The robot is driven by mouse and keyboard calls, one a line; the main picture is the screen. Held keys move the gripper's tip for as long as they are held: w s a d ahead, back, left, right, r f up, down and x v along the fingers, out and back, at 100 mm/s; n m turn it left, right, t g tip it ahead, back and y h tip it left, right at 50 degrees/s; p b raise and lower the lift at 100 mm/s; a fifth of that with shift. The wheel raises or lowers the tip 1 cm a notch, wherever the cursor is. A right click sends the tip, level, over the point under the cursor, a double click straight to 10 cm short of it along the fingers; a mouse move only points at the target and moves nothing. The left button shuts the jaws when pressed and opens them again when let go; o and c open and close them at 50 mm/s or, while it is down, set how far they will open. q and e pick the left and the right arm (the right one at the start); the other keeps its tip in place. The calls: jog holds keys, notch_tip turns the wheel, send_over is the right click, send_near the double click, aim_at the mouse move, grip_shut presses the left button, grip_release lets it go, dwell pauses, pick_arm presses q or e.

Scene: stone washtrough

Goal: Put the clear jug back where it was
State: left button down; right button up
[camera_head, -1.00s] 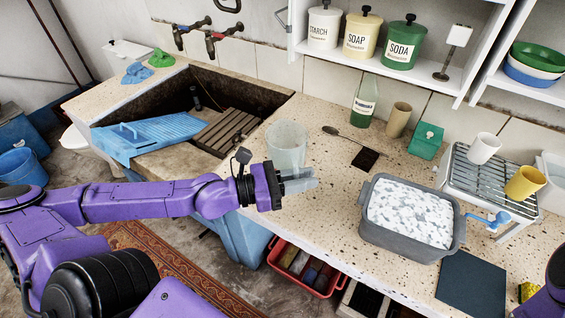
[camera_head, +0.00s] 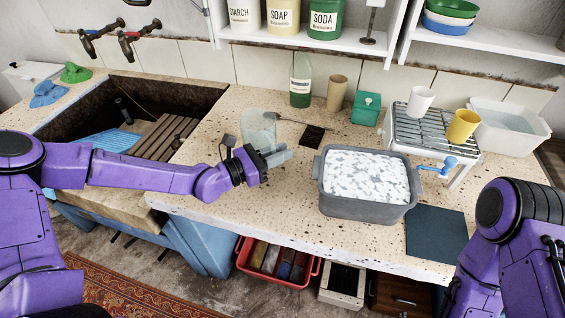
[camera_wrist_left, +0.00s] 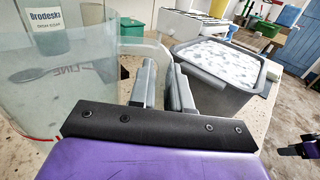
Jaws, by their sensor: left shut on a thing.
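The clear jug (camera_head: 259,128) is at the middle of the counter, right of the sink, in the head view. It is upright and see-through. In the left wrist view the jug (camera_wrist_left: 75,80) fills the left side, with red marks on its wall and a pale handle reaching toward the fingers. My left gripper (camera_head: 279,156) is at the jug's near side, shut on its handle; the fingers also show in the wrist view (camera_wrist_left: 162,82). I cannot tell whether the jug's base touches the counter.
A grey tub (camera_head: 366,208) of white foam stands right of the jug. A spoon (camera_head: 288,119), dark square (camera_head: 312,137) and green bottle (camera_head: 301,82) lie or stand behind. The sink (camera_head: 200,95) is left. Speckled counter (camera_head: 250,203) is bare in front.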

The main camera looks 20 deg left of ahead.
pick_arm(q)
jog(key=f, duration=0.3)
jog(key=shift+w+f, duration=0.2)
jog(key=shift+f, duration=0.05)
jog(key=shift+s+f, duration=0.1)
jog(key=shift+f, duration=0.1)
jog(key=c, duration=1.1)
grip_release()
jog(key=shift+r, duration=0.1)
